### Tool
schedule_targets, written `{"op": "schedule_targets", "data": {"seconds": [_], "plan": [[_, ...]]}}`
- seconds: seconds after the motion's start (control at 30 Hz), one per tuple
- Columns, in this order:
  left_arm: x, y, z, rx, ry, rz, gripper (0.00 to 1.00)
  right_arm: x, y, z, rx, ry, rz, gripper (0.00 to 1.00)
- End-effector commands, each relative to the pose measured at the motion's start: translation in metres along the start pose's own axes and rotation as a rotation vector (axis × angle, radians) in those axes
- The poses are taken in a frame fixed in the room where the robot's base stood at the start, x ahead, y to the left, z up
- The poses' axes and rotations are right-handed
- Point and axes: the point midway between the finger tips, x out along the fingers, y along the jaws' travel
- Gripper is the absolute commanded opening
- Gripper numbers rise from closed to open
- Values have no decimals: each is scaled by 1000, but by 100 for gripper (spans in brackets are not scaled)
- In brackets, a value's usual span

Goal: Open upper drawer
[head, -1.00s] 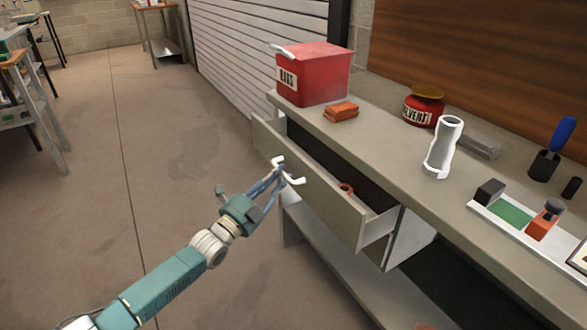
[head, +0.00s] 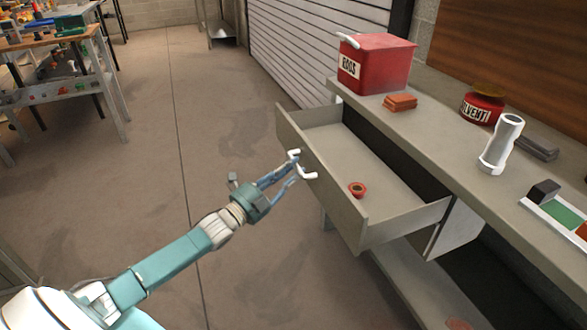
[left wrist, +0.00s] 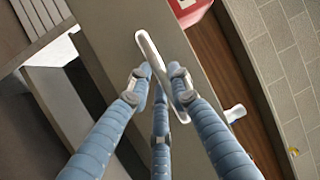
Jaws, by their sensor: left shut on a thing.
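The upper drawer (head: 330,200) is pulled well out from under the grey workbench top. A small orange-red ring-shaped item (head: 357,189) lies on its floor near the front right. My left gripper (head: 296,170) is at the drawer's front, shut on the white handle (head: 304,165). In the left wrist view the blue fingers (left wrist: 160,95) close around the handle bar (left wrist: 160,65). My right gripper is not in view.
A lower shelf (head: 420,285) lies below the drawer. The floor to the left is open.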

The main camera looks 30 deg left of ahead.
Motion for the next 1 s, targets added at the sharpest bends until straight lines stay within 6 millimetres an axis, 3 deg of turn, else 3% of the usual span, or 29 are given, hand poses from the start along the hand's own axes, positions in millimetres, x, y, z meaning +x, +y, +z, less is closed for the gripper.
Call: {"op": "schedule_targets", "data": {"seconds": [0.17, 0.2, 0.3, 0.67, 0.77, 1.0], "plan": [[-1, 3, -1, 2, 1, 5, 0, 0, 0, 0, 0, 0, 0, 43], [-1, 3, -1, 2, 0, 5, 23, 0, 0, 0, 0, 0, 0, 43], [0, 2, -1, 1, 0, 4, 39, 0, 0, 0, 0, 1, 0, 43], [-4, 1, 0, 0, 0, 2, 39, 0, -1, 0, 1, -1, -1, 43], [-16, 2, 0, -1, -1, 4, 39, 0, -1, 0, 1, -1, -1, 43], [-64, 3, -1, -1, 0, 6, 39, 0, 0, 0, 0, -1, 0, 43]]}}
